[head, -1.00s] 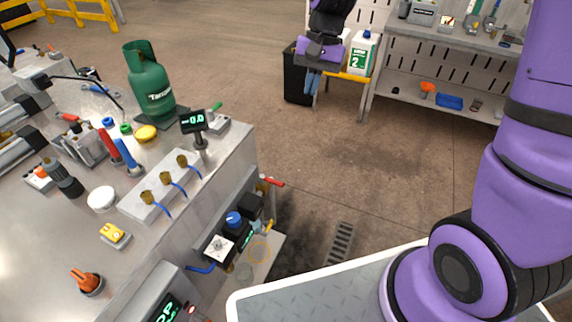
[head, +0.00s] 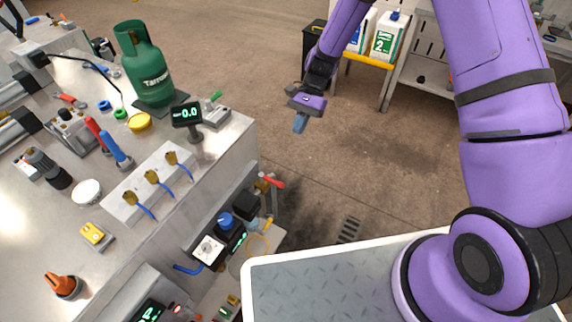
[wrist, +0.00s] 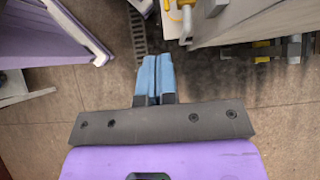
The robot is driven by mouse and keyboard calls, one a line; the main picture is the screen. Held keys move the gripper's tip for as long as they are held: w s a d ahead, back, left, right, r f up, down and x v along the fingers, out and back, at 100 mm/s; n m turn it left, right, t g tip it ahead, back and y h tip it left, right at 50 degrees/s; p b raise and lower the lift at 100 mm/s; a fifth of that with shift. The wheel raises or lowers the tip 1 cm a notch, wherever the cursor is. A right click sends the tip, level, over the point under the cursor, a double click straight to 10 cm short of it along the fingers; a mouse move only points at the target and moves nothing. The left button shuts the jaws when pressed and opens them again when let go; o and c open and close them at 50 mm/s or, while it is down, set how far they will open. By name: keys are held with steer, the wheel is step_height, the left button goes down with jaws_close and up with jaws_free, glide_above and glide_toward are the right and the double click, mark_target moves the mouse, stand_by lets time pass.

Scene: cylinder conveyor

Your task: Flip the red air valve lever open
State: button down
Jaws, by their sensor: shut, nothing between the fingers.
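The red air valve lever (head: 272,182) sticks out from the side of the workbench, at its right end, below the tabletop. A brass-coloured fitting (head: 262,186) is beside it. My gripper (head: 299,124) hangs in the air to the right of the bench, above and to the right of the lever, apart from it. Its blue fingers (wrist: 154,76) are closed together in the wrist view with nothing between them. I cannot make out the red lever in the wrist view.
A green gas cylinder (head: 148,70) and a display reading 0.0 (head: 186,115) stand on the bench (head: 232,145). A blue knob (head: 225,220) is on the bench side. White jugs (head: 388,38) stand behind my arm. The floor (head: 335,160) beside the bench is clear.

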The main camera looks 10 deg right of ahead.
mark_target(271, 182)
steer(key=shift+w+f, duration=0.1)
steer(key=shift+f, duration=0.45)
steer(key=s+a+r+x, duration=0.1)
steer(key=x, duration=1.2)
steer(key=shift+s+r, duration=0.3)
